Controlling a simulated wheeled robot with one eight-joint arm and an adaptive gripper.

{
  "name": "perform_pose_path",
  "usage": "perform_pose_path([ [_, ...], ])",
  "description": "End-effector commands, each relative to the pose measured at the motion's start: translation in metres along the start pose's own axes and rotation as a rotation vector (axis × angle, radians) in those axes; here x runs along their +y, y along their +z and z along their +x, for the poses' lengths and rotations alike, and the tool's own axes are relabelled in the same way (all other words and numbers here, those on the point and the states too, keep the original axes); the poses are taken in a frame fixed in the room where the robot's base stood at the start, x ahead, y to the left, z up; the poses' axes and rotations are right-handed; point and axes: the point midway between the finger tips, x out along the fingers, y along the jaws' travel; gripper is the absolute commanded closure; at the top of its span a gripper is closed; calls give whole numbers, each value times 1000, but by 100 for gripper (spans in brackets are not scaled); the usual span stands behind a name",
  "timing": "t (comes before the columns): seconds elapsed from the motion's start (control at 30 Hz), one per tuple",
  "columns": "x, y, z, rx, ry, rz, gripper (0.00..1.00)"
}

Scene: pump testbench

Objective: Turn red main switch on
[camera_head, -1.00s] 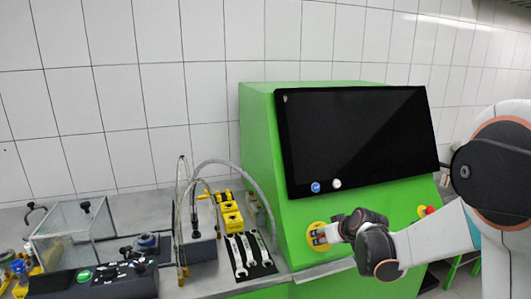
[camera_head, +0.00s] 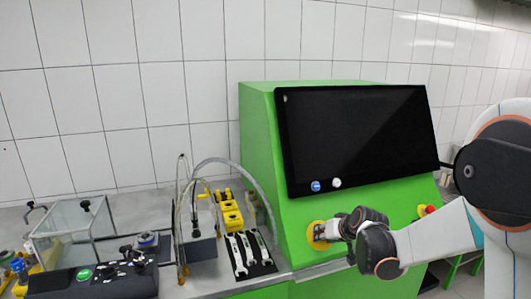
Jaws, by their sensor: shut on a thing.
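The main switch shows as a yellow round plate (camera_head: 312,236) on the lower front of the green cabinet (camera_head: 258,150). Its red knob is mostly hidden behind my gripper. My gripper (camera_head: 326,233) is at the switch, reaching in from the right, and is shut on the knob. How far the knob is turned cannot be made out.
A large black screen (camera_head: 355,135) sits above the switch, with a blue button (camera_head: 315,186) and a white button (camera_head: 337,183) below it. A red emergency button (camera_head: 428,209) is to the right. Wrenches (camera_head: 250,253) and hoses lie on the bench at left.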

Motion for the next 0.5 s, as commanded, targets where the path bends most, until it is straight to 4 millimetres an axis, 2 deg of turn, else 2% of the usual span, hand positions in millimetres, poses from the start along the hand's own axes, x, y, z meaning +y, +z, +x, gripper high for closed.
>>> perform_pose_path([
  [0.07, 0, 0, 0, -1, 0, 0, 92],
  [0.1, 0, 0, 0, 0, 0, -1, 62],
  [0.2, 0, 0, 0, 0, 0, -2, 42],
  [0.23, 0, 0, 0, 0, 0, -2, 40],
  [0.5, 0, 0, 0, 0, 0, -3, 40],
])
